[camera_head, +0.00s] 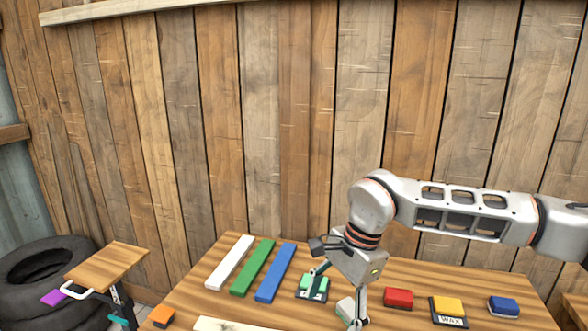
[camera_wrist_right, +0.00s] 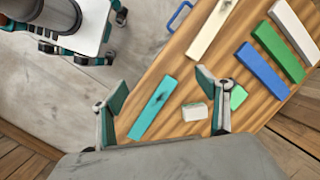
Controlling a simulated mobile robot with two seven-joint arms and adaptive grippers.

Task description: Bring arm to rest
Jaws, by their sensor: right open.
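My right arm comes in from the right in the head view and bends down over the wooden table (camera_head: 185,295). My right gripper (camera_head: 338,298) points down at the table, its fingers apart. In the right wrist view the gripper (camera_wrist_right: 160,85) is open, with nothing held between its fingertips. A small white block (camera_wrist_right: 195,112) lies on the table near the right finger; a pale block (camera_head: 346,307) shows beside the gripper in the head view. A green block (camera_head: 316,283) sits just behind the gripper. My left gripper shows in neither view.
White (camera_head: 230,262), green (camera_head: 252,267) and blue (camera_head: 275,272) strips lie left of the gripper. A red block (camera_head: 398,298), a yellow-topped wax block (camera_head: 448,306) and a blue block (camera_head: 503,306) stand right. A teal strip (camera_wrist_right: 152,107) lies nearby. A plank wall (camera_head: 300,120) rises behind.

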